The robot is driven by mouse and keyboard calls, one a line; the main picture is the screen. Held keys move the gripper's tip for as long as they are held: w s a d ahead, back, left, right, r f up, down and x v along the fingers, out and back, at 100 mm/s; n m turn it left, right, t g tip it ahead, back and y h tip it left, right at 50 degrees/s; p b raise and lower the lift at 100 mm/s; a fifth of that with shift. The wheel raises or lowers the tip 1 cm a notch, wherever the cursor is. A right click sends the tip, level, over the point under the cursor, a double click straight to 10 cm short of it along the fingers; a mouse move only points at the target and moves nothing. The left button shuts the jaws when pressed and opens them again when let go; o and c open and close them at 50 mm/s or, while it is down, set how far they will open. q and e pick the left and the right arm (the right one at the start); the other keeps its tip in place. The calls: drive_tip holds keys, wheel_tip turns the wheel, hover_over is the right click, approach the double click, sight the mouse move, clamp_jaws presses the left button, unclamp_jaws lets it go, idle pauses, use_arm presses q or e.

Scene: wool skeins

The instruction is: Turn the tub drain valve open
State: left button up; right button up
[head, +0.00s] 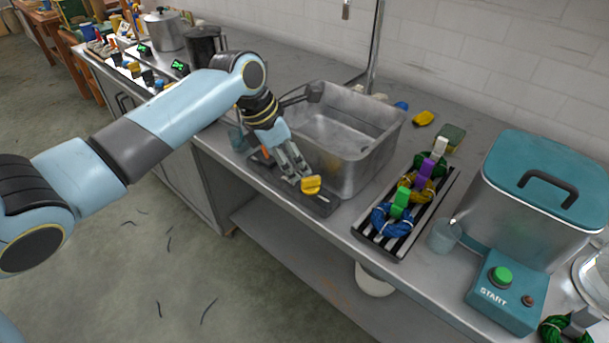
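The metal tub (395,143) is set in the bench at the centre of the head view. A yellow knob or handle (311,186), which looks like the drain valve, sits low at the tub's front, on a dark plate (322,203). My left gripper (299,174) reaches down in front of the tub, with its fingertips right at the yellow handle. The fingers look close together; whether they grip the handle or only touch it is not clear. The valve's body is partly hidden behind the fingers. My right gripper is not in view.
A rack (366,232) with several tagged wool skeins stands right of the tub. Further right are a small cup (444,236), a teal-lidded vat (535,215) and a START box (508,298). Pots (163,30) stand at the back left. The floor in front is open.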

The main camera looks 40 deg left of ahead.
sight(304, 179)
use_arm(q)
drive_tip(key=x, duration=0.4)
drive_tip(key=shift+f+b, duration=0.25)
drive_tip(key=shift+b, duration=0.05)
drive_tip(key=shift+w+d+f, duration=0.1)
drive_tip(key=shift+w+f, duration=0.1)
drive_tip(key=shift+f, duration=0.2)
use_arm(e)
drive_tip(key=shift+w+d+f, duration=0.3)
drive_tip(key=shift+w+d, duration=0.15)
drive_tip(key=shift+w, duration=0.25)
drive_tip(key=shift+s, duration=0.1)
use_arm(q)
drive_tip(key=c, duration=0.7)
clamp_jaws()
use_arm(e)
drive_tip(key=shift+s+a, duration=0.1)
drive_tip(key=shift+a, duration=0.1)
